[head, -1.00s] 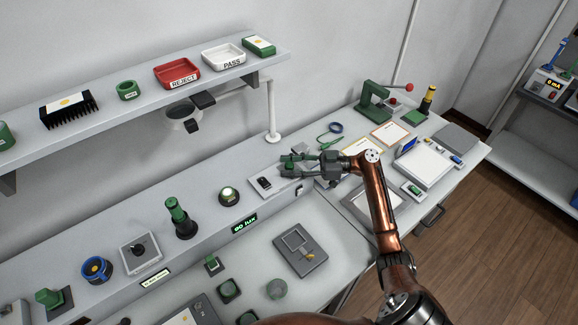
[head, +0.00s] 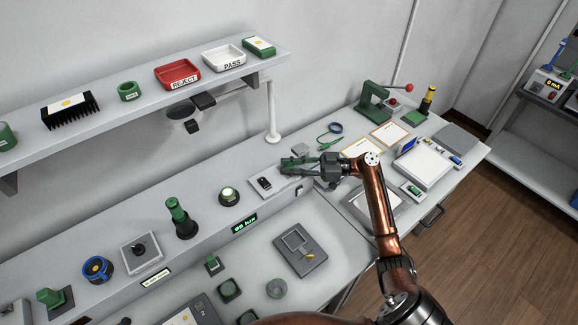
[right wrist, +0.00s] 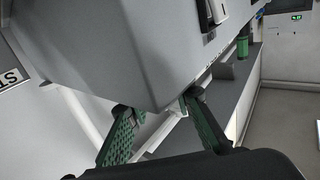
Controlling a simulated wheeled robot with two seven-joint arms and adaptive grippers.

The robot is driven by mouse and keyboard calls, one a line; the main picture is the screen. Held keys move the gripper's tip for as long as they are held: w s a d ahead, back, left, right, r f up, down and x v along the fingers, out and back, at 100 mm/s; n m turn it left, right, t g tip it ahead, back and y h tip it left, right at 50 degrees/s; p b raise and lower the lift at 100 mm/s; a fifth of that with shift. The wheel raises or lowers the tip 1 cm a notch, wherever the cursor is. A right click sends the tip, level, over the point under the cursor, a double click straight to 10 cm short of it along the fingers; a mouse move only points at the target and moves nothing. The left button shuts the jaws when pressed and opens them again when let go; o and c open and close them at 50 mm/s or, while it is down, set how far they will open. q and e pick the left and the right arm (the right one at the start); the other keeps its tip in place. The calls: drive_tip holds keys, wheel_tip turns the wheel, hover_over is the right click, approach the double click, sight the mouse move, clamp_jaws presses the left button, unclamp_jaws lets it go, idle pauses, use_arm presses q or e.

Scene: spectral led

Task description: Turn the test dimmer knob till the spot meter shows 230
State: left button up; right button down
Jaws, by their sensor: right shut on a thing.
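My right gripper (head: 293,165) is at the grey box (head: 264,186) with a black switch on the back ledge, shut on what seems to be the test dimmer knob. The fingers hide the knob in the head view. In the right wrist view the two green fingers (right wrist: 165,127) stand apart beside the large grey box (right wrist: 110,50), and the held part is hard to make out. The spot meter display (head: 244,225) on the ledge's front face shows small green digits with "lux", perhaps 66 or 96. My left gripper is not in view.
A lit round lamp (head: 228,196) and a green-black cylinder (head: 180,217) stand left on the ledge. Another box with a black knob (head: 140,251) is farther left. A shelf with a red REJECT tray (head: 177,73) hangs above. A grey fixture (head: 299,248) lies in front.

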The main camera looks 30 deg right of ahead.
drive_tip(key=m+t+h+p, duration=0.1)
drive_tip(key=t+h, duration=0.1)
drive_tip(key=m+t+h+p, duration=0.2)
drive_tip(key=shift+s+r+m, duration=0.1)
drive_tip(key=shift+r+m, duration=0.1)
drive_tip(key=shift+m, duration=0.1)
drive_tip(key=m+t+h+p, duration=0.1)
drive_tip(key=m+h+p, duration=0.1)
drive_tip(key=h+p, duration=0.1)
drive_tip(key=m+t+h+p, duration=0.1)
drive_tip(key=m+h+p, duration=0.2)
drive_tip(key=h+p, duration=0.1)
drive_tip(key=m+t+h+p, duration=0.2)
drive_tip(key=h+p, duration=0.1)
drive_tip(key=h, duration=0.1)
drive_tip(key=shift+m, duration=0.3)
use_arm(q)
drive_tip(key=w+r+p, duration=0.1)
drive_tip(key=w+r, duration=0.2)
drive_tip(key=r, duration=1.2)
drive_tip(key=shift+p, duration=0.4)
use_arm(e)
drive_tip(key=shift+f+m+h, duration=0.15)
drive_tip(key=shift+m+h, duration=0.25)
drive_tip(key=shift+h, duration=0.2)
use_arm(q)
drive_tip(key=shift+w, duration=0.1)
use_arm(e)
drive_tip(key=c, duration=1.7)
unclamp_jaws()
